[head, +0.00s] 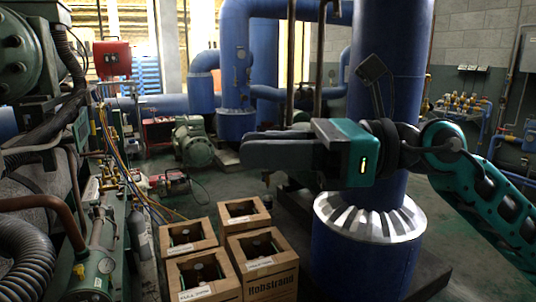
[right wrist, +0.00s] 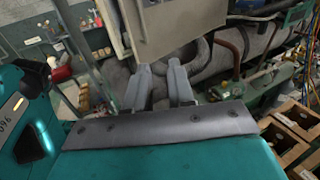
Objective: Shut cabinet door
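My right gripper (head: 246,153) reaches in from the right in the head view, at mid-height in front of the blue pipes and pointing left. In the right wrist view its two fingers (right wrist: 161,84) stand apart with a gap between them and nothing held. A pale grey panel (right wrist: 178,24), which looks like the cabinet door, hangs just beyond the fingertips at the top of that view. I cannot tell whether the fingers touch it. The rest of the cabinet is not clearly seen, and the panel does not show in the head view. My left gripper is not in view.
Several open cardboard boxes (head: 285,283) with cylinders inside stand on the floor. A large blue column (head: 391,60) stands behind my right arm. Green machinery (head: 27,65) with hoses fills the left side. Some open floor (head: 450,205) shows at the right.

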